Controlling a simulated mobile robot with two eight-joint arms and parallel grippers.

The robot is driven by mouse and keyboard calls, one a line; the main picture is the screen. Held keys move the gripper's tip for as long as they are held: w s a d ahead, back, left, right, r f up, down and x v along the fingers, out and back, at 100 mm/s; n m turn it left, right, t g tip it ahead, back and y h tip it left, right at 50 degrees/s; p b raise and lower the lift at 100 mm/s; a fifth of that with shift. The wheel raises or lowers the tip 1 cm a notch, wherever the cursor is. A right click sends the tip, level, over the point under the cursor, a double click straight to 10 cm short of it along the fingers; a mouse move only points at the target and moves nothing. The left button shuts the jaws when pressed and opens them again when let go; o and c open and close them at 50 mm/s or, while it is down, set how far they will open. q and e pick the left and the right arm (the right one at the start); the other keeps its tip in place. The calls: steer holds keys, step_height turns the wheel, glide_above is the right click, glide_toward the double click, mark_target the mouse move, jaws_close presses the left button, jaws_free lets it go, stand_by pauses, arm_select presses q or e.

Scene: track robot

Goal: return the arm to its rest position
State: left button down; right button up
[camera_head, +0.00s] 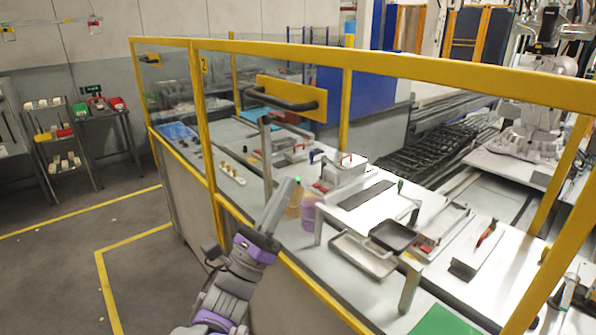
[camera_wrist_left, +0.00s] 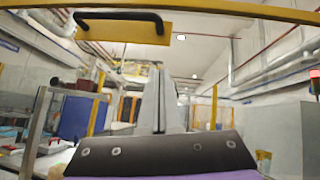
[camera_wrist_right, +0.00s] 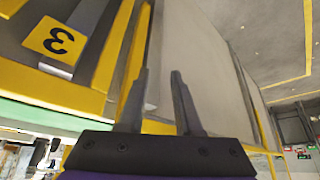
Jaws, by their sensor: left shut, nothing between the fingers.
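My left arm (camera_head: 235,280) comes up from the bottom in the head view, in front of the yellow-framed enclosure. Its gripper (camera_head: 285,200) points up and to the right, with the workbench behind it. In the left wrist view the gripper's fingers (camera_wrist_left: 160,95) are together, with nothing seen between them. My right gripper (camera_wrist_right: 160,75) shows in its own wrist view, with its two fingers apart and nothing between them. I cannot make it out in the head view.
A yellow frame (camera_head: 203,140) with a black handle (camera_head: 282,100) encloses the workbench (camera_head: 345,285). The handle also shows above my left gripper in the left wrist view (camera_wrist_left: 120,17). Bottles, trays and tools stand on the bench. The floor (camera_head: 60,270) at left is clear.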

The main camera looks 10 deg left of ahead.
arm_select(q)
steer(key=s+a+f+n+g+y, duration=0.1)
steer(key=a+f+n+g+y, duration=0.25)
steer(key=f+n+y, duration=0.6)
steer(key=s+a+f+n+g+y, duration=0.1)
steer(key=a+f+n+g+y, duration=0.3)
steer(key=f+n, duration=0.95)
steer(key=s+d+f+n+g, duration=0.1)
steer(key=s+f+n+g, duration=0.4)
steer(key=s+f+n, duration=0.2)
steer(key=s+d+f+n+g+h, duration=0.1)
steer(key=s+f+n+g, duration=0.4)
steer(key=s, duration=0.5)
step_height(320, 180, down, 2)
steer(key=d+n, duration=0.1)
steer(key=n, duration=0.2)
steer(key=shift+s+d+f, duration=0.25)
steer(key=shift+s, duration=0.1)
steer(key=shift+g, duration=0.25)
